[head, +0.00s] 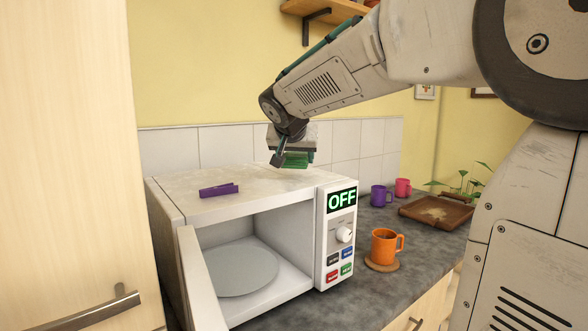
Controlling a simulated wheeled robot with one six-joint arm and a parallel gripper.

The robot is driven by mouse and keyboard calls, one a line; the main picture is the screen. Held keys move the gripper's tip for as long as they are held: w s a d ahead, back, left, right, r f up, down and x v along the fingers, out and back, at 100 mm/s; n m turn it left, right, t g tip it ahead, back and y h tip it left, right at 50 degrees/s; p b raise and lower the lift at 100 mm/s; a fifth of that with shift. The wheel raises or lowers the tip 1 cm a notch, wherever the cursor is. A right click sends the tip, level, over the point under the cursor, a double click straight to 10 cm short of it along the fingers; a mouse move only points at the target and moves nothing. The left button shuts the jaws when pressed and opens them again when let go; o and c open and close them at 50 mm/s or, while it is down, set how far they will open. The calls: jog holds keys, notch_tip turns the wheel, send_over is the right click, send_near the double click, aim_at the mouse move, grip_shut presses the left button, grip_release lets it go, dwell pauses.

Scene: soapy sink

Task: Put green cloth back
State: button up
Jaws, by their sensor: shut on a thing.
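My gripper (285,159) is above the right part of the microwave's top. It is shut on a green cloth (295,160), which shows just below and to the right of the jaws. The cloth is close to the microwave top; I cannot tell whether it touches it. The microwave (322,237) is white, with its door open at the left and its display reading OFF.
A purple clip-like object (218,190) lies on the microwave top at the left. On the grey counter (335,303) stand an orange mug (384,247) on a coaster, a purple mug (378,196), a pink mug (403,187) and a brown wooden tray (437,211). A shelf (325,9) hangs above.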

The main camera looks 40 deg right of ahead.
aim_at(295, 179)
jog(key=shift+w+d, duration=0.25)
jog(key=shift+w, duration=0.25)
jog(key=shift+w+d+f, duration=0.1)
jog(key=shift+w+f, duration=0.05)
jog(key=shift+f, duration=1.65)
jog(key=shift+f, duration=0.1)
jog(key=o, duration=1.4)
jog(key=shift+o, duration=0.2)
jog(key=shift+r, duration=0.2)
jog(key=v, duration=1.2)
